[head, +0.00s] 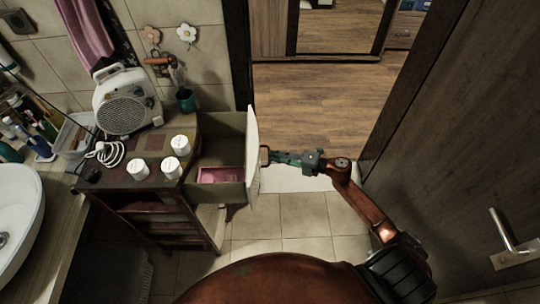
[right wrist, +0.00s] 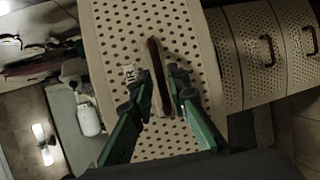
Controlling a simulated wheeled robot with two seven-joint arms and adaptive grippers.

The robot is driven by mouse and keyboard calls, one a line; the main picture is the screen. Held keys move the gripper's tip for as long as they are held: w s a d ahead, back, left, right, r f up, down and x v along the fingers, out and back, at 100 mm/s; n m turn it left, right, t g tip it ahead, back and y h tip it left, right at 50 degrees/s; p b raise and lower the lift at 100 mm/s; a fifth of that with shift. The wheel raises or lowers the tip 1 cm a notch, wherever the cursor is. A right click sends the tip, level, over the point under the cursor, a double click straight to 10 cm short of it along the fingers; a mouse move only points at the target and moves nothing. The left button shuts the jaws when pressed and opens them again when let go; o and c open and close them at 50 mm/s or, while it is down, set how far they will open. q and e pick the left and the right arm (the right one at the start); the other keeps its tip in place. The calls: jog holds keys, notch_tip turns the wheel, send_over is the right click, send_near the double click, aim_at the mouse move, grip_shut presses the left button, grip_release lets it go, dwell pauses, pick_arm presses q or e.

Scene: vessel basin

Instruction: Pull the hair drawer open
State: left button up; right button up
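The top drawer (head: 222,165) of the dark wooden cabinet stands well pulled out, its inside showing in the head view. A pink item (head: 220,175) lies in it. My left gripper is not in view.
Several white containers (head: 172,167) and a fan heater (head: 127,101) stand on the cabinet top (head: 205,126). A washbasin (head: 18,215) is at the left. The tiled floor (head: 300,215) right of the drawer is clear. A wooden door (head: 465,130) with a handle stands at the right.

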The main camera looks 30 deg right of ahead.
jog(key=v, duration=0.8)
jog(key=shift+s+d, duration=0.3)
